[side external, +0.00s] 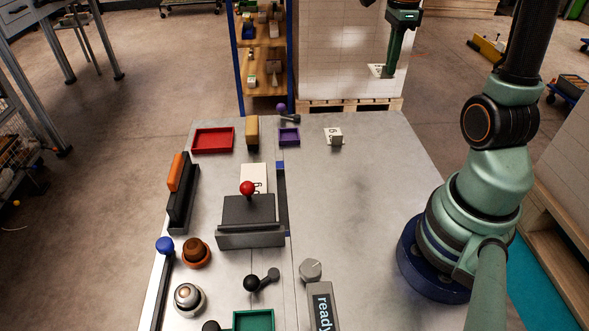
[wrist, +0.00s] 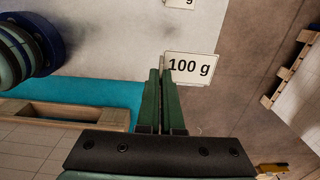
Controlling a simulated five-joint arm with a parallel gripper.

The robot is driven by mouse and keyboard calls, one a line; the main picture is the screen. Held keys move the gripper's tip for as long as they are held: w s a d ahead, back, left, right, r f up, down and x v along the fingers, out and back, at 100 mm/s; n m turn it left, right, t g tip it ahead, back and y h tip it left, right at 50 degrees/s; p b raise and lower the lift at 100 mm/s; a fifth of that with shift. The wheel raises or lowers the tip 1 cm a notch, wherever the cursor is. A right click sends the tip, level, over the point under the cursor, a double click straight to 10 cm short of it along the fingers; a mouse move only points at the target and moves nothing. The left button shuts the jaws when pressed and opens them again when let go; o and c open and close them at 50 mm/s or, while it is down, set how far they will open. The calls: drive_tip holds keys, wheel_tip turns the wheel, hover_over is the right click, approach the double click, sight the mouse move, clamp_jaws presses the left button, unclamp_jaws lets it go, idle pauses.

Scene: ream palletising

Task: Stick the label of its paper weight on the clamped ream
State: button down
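My gripper (side external: 387,70) is raised above and beyond the far right part of the table. It is shut on a white label (side external: 376,71) that reads "100 g" in the wrist view (wrist: 190,67); the green fingertips (wrist: 168,78) are close together at its left side. A white piece (side external: 254,178), apparently the ream, shows partly behind a dark grey clamp block (side external: 249,212) with a red knob. The block hides the rest of it. Another white label (side external: 329,131) with dark print lies on the table, partly covered by a small grey block (side external: 337,141).
Red (side external: 212,140), purple (side external: 289,137) and green (side external: 253,320) trays, an orange-topped black holder (side external: 178,190) and knobs crowd the table's left half. A grey "ready" sign (side external: 321,306) stands in front. The table's right middle is clear. Stacked white packs stand behind.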

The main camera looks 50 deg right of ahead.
drive_tip(key=shift+w+a+r+n, duration=0.15)
drive_tip(key=shift+w+r+n, duration=0.05)
drive_tip(key=shift+r+n, duration=0.1)
drive_tip(key=w+a+f+n, duration=0.4)
drive_tip(key=w+a+n, duration=0.8)
drive_tip(key=n, duration=0.5)
drive_tip(key=w+a+f+n, duration=0.1)
drive_tip(key=a+f+n, duration=0.1)
drive_tip(key=a+n, duration=0.7)
drive_tip(key=w+a+f+n, duration=0.1)
drive_tip(key=a+f+n, duration=0.1)
drive_tip(key=a+n, duration=0.7)
drive_tip(key=shift+w+a, duration=0.2)
drive_tip(key=shift+a, duration=0.25)
drive_tip(key=shift+f, duration=0.1)
drive_tip(key=shift+f, duration=2.75)
drive_tip(key=shift+f, duration=0.75)
